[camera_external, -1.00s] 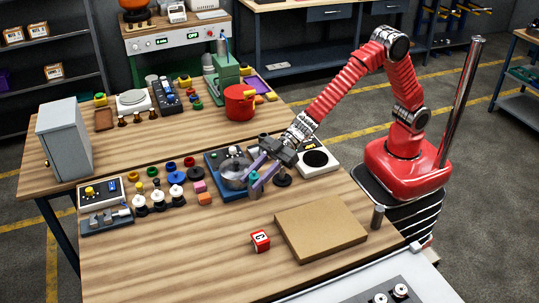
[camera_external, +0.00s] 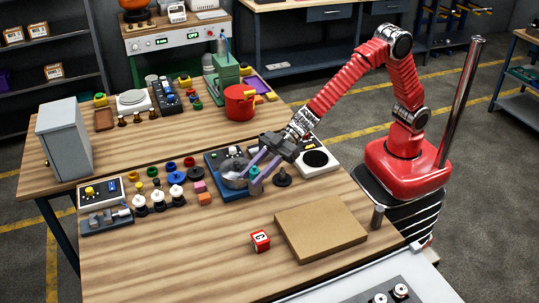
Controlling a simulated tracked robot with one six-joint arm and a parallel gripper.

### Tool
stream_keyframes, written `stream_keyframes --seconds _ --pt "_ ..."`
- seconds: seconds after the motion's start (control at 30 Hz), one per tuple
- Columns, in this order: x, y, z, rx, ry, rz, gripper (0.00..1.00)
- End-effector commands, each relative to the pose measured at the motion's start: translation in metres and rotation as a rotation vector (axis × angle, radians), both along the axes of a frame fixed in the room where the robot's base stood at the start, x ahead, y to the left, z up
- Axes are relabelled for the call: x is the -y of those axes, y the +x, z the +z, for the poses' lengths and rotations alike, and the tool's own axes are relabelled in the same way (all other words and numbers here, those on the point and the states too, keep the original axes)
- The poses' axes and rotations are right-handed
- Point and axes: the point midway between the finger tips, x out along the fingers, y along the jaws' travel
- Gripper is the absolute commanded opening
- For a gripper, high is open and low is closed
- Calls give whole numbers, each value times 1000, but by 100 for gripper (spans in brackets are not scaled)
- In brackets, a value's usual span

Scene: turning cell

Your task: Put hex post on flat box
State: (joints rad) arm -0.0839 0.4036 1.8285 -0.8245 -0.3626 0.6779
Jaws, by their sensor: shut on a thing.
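The flat box (camera_external: 322,228) is a wide, low cardboard-brown block lying at the right front of the table. My gripper (camera_external: 252,175) has two long purple fingers and is above the table, behind and left of the flat box. It is shut on the hex post (camera_external: 255,184), a small teal piece between the fingertips. The fingers hide part of the post. I cannot tell whether the post still touches the table.
A red and white die (camera_external: 260,240) lies left of the flat box. A blue-based device with a metal bowl (camera_external: 233,172) stands just left of my gripper. A dark round-based knob (camera_external: 282,177) and a white unit with a black disc (camera_external: 315,160) are to the right. The table's front left is clear.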

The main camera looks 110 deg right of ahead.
Motion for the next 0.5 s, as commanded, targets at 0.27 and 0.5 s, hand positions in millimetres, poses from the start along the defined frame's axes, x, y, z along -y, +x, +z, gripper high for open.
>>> stream_keyframes --seconds 0.27,0.5 --pt "-30 -15 27 8 0 66 0" --pt "-68 -43 43 9 0 195 0"
